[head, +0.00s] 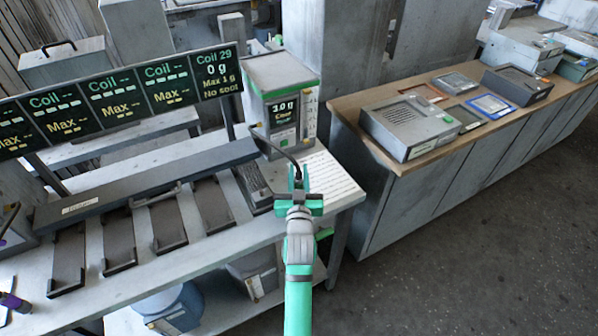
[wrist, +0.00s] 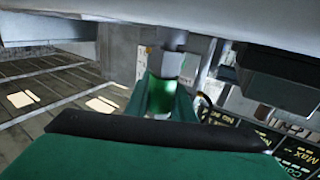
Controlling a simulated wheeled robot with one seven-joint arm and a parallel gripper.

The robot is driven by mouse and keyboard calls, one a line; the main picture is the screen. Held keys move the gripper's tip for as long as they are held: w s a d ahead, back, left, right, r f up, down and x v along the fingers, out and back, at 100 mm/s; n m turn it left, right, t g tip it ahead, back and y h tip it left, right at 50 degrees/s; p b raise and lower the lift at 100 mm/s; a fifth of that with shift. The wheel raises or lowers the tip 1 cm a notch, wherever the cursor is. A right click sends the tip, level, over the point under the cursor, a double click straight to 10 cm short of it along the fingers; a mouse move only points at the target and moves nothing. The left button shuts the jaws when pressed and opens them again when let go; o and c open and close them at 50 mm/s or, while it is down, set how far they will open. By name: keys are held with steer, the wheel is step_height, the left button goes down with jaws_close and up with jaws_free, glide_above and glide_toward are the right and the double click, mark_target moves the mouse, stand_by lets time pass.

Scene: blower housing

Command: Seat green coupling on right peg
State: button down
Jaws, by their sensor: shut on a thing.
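My gripper (head: 298,178) is in front of the grey box with green trim, over the right end of the bench. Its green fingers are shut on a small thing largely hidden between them. A bright green patch, perhaps the green coupling (wrist: 160,88), shows between the fingers in the wrist view; I cannot make out its full shape. A black cable (head: 271,143) runs from beside the box to the fingertips. A grey block (wrist: 172,62) shows just beyond the fingers; I cannot tell whether they touch. I cannot make out a right peg in either view.
The grey box (head: 281,85) reads "3.0 g". Several dark trays (head: 168,222) lie along the bench (head: 210,252), below a row of coil displays (head: 115,95). A wooden-topped counter (head: 362,96) with grey boxes stands at right. The floor (head: 500,250) between is clear.

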steer(key=shift+f, duration=0.25)
steer(key=c, duration=1.4)
jaws_free()
steer(key=shift+c, duration=0.2)
steer(key=shift+s+a, duration=0.1)
steer(key=shift+s, duration=0.15)
steer(key=s, duration=1)
steer(key=shift+s, duration=0.1)
steer(key=shift+d, duration=0.2)
